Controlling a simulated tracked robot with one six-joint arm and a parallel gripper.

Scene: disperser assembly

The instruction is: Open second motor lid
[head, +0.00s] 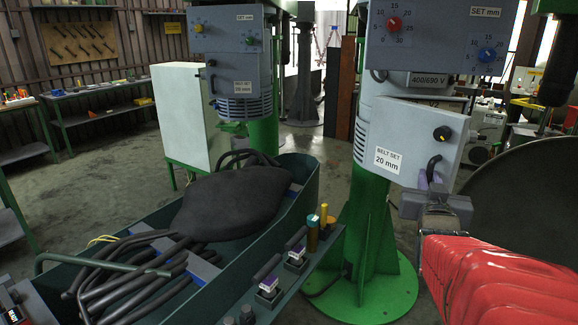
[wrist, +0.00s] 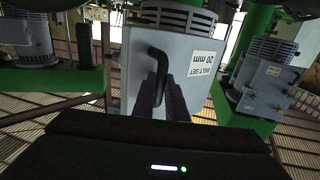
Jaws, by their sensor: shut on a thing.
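The second motor lid (head: 405,148) is a grey panel marked "BELT SET 20 mm", on the right motor in the head view. It stands at an angle to the motor body (head: 363,125), its right side swung out toward me. It has a black knob and a bent black handle (head: 432,166). My gripper (head: 431,188) is at that handle, shut on it. In the wrist view the lid (wrist: 195,95) appears upside down, and the fingers (wrist: 161,92) close around the lower part of the handle (wrist: 154,52). The contact itself is partly hidden by the fingers.
The other motor with its closed-looking lid (head: 238,82) stands to the left. A green trough (head: 308,180) with a black bag (head: 235,195) and hoses lies in front. The green column base (head: 375,285) is below the lid. A big round grey vessel (head: 520,185) is at right.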

